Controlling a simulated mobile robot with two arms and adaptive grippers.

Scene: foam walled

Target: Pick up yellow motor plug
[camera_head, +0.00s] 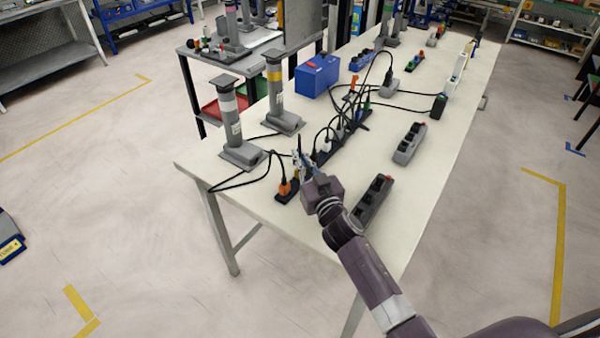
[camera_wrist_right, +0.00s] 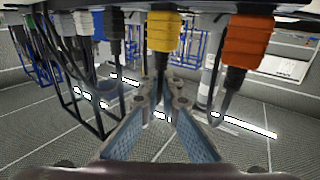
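The yellow motor plug (camera_wrist_right: 164,32) shows at the top middle of the right wrist view, with its dark lower end and cable hanging below it. In the head view my right gripper (camera_head: 304,163) is over the near end of the power strip (camera_head: 287,198). My left gripper is not in view.
The orange plug (camera_head: 285,187) stands in the strip's near end. Grey power strips (camera_head: 372,200) and (camera_head: 409,143) lie to the right. Two grey stands (camera_head: 237,135) and (camera_head: 277,100) and a blue box (camera_head: 317,76) stand behind. Cables lie around the plugs.

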